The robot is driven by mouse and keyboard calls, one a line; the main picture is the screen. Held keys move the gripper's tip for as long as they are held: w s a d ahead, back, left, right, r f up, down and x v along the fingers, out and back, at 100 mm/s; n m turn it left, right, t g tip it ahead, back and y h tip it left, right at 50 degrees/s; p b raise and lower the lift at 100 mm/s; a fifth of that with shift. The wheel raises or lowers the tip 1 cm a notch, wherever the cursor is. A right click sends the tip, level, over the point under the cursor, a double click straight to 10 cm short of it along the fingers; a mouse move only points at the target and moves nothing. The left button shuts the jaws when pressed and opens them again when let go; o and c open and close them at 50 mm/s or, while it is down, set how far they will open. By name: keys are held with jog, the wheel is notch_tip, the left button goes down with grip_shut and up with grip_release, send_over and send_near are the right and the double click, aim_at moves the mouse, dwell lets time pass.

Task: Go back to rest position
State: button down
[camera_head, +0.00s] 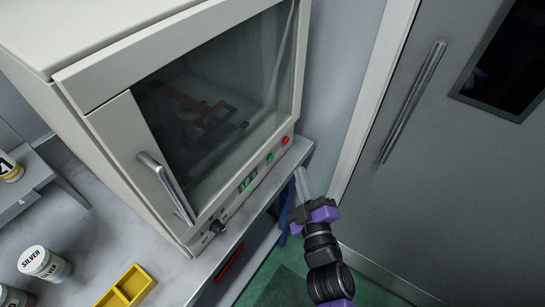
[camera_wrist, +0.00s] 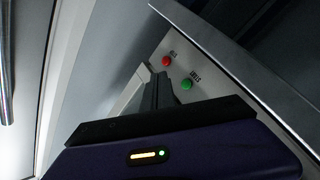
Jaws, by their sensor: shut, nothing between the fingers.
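My gripper (camera_head: 303,188) is shut and empty, in front of the right end of the bench in the head view. Its fingers point up toward the lower right corner of a white oven-like cabinet. In the wrist view my gripper (camera_wrist: 161,82) shows its fingers together, with a red button (camera_wrist: 167,61) and a green button (camera_wrist: 187,84) just beyond them. I cannot tell from the pictures how far the fingertips are from the cabinet.
The cabinet (camera_head: 80,60) has a closed glass door with a handle (camera_head: 166,188). A metal bench (camera_head: 120,235) holds silver-labelled tins (camera_head: 45,263) and a yellow tray (camera_head: 127,287). A grey door (camera_head: 450,150) stands at right. Green floor (camera_head: 290,285) lies below.

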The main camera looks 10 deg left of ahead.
dwell(0.4)
jog(key=s+d+r+m+h, duration=0.1)
jog(key=s+d+m, duration=0.4)
jog(key=s, duration=0.7)
jog(key=s+d+r+m+g+h, duration=0.1)
jog(key=s+d+m+h, duration=0.3)
jog(key=s+d, duration=0.6)
jog(key=s+d+r+m+g+h, duration=0.1)
jog(key=s+d+m, duration=0.4)
jog(key=s, duration=1.1)
jog(key=d+r+h, duration=0.1)
jog(key=d+r, duration=0.1)
jog(key=d, duration=0.1)
jog(key=shift+s+d+r+m+h, duration=0.2)
jog(key=shift+r+m+h, duration=0.05)
jog(key=shift+m+h, duration=0.05)
